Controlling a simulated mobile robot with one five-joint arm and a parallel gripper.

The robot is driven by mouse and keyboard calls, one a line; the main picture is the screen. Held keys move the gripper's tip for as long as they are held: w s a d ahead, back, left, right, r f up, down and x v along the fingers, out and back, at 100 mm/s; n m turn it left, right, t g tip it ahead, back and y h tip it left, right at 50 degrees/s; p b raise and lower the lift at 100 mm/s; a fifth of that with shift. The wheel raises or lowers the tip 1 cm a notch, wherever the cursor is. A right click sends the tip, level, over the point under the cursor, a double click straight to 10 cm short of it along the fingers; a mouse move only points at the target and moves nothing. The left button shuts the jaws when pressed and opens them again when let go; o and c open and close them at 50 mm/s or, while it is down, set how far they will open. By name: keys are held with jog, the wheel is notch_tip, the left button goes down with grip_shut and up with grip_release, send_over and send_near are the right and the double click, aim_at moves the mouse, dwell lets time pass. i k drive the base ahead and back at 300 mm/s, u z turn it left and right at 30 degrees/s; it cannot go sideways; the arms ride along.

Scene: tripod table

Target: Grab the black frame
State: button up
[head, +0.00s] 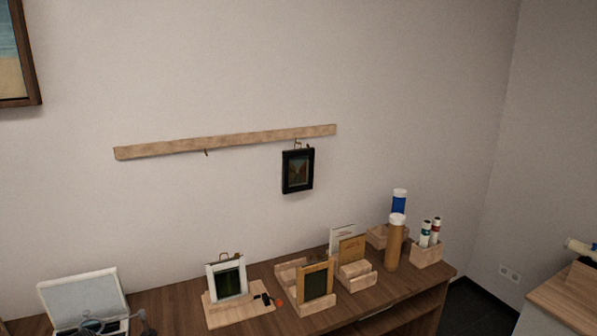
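The black frame (298,171) hangs on the wall from a hook near the right end of a wooden rail (225,142). It is a small dark frame around a picture, upright with a hanging loop at its top. It is clear of the table below. My gripper is not in view.
A wooden table (170,304) below holds a white frame (228,279) and a wooden frame (316,282) on stands, an open white case (83,297), wooden holders and tubes (394,241). The wall around the black frame is free. The rail's left hook (206,153) is empty.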

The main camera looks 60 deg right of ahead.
aim_at(297, 164)
jog(key=u, duration=0.05)
jog(key=i, duration=0.9)
jog(key=z, duration=0.1)
